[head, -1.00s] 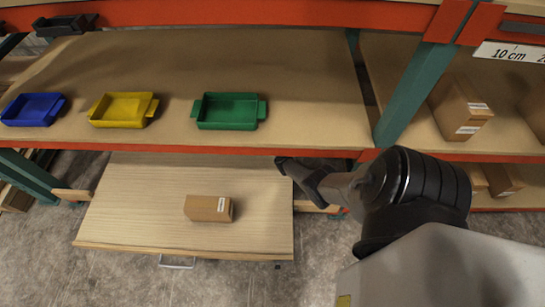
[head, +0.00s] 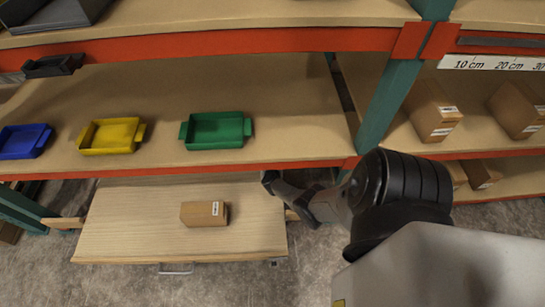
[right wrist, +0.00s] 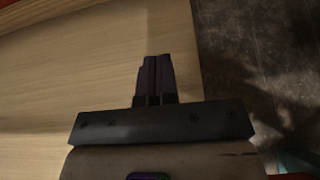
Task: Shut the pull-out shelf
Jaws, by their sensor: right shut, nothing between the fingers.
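The pull-out shelf (head: 125,225), a pale wooden board, sticks out below the orange-edged rack shelf. Its metal handle (head: 176,269) hangs at the front edge. A small cardboard box (head: 204,213) lies on it. My right gripper (head: 269,181) is at the board's right side, close under the rack beam. In the right wrist view, its dark fingers (right wrist: 154,78) are together and empty over the board's wood (right wrist: 75,75), near its right edge. I cannot tell whether they touch the board. My left gripper is not in view.
Blue (head: 25,141), yellow (head: 110,136) and green (head: 215,131) trays stand on the rack shelf above. A teal upright (head: 388,105) rises near my right arm. Cardboard boxes (head: 432,110) sit on the right. Bare floor (head: 310,265) lies in front.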

